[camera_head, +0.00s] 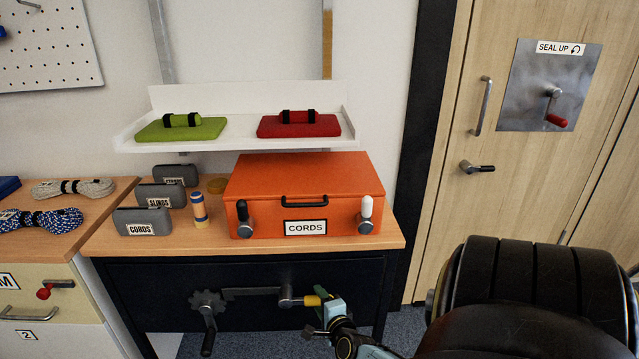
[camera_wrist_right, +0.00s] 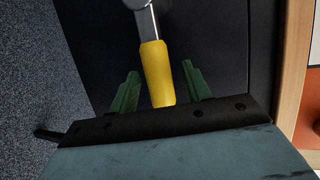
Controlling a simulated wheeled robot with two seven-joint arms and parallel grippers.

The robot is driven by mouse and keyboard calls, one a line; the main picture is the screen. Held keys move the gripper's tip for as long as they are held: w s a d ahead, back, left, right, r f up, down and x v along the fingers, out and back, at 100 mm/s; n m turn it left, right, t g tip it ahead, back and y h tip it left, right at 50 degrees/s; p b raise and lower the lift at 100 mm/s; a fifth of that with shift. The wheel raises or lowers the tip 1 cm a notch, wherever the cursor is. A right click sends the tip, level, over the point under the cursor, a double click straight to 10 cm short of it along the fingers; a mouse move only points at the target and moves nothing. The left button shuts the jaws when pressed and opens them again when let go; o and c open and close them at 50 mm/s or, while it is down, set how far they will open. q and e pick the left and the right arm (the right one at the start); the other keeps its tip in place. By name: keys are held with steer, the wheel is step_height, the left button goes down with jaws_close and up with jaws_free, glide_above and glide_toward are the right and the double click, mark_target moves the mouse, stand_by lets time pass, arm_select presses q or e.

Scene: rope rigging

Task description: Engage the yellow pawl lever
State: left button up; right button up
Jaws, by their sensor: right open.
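The yellow pawl lever (camera_head: 312,300) is on the dark front of the bench, its yellow grip on a grey metal arm pointing right. A toothed grey wheel with a hanging crank (camera_head: 207,307) is at the left end of the same mechanism. My right gripper (camera_head: 323,299) is at the yellow grip. In the right wrist view the yellow grip (camera_wrist_right: 157,72) lies between the green fingers of the open right gripper (camera_wrist_right: 160,82), with gaps on both sides. My left gripper is not in view.
The wooden bench top (camera_head: 150,235) above overhangs the mechanism and bears an orange CORDS case (camera_head: 330,185) and several grey pouches. A wooden door (camera_head: 500,200) stands at right. A drawer unit (camera_head: 85,315) is at left.

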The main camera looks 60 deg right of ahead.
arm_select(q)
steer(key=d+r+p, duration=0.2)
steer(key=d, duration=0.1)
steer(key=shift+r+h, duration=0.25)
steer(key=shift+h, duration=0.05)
arm_select(e)
steer(key=v, duration=1.2)
steer(key=shift+s, duration=0.2)
